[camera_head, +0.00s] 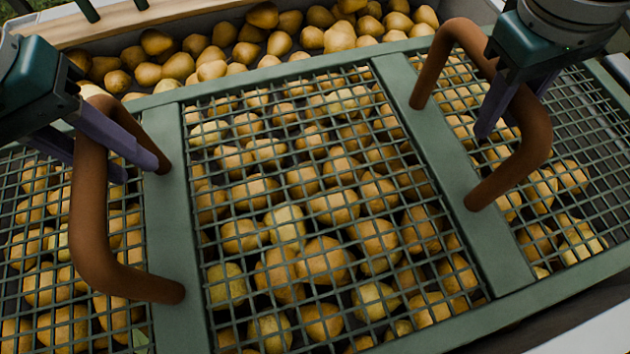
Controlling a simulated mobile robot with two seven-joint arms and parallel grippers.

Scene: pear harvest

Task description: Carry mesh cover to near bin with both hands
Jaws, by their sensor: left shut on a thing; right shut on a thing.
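The mesh cover (175,235) is a green frame with wire mesh and two cross bars. It spans most of the head view and looks slightly tilted. It has a brown left handle (90,225) and a brown right handle (538,135), each fixed to a cross bar. My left gripper (135,165) is shut on the left handle, its purple fingers around the upper part. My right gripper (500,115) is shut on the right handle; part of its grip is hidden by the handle. Many pears (325,262) show beneath the mesh.
Behind the cover, more pears (210,70) lie uncovered along a bin's back side, next to a wooden edge (130,22). A pale bin rim (585,335) shows at the lower right. Grass shows at the top left corner.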

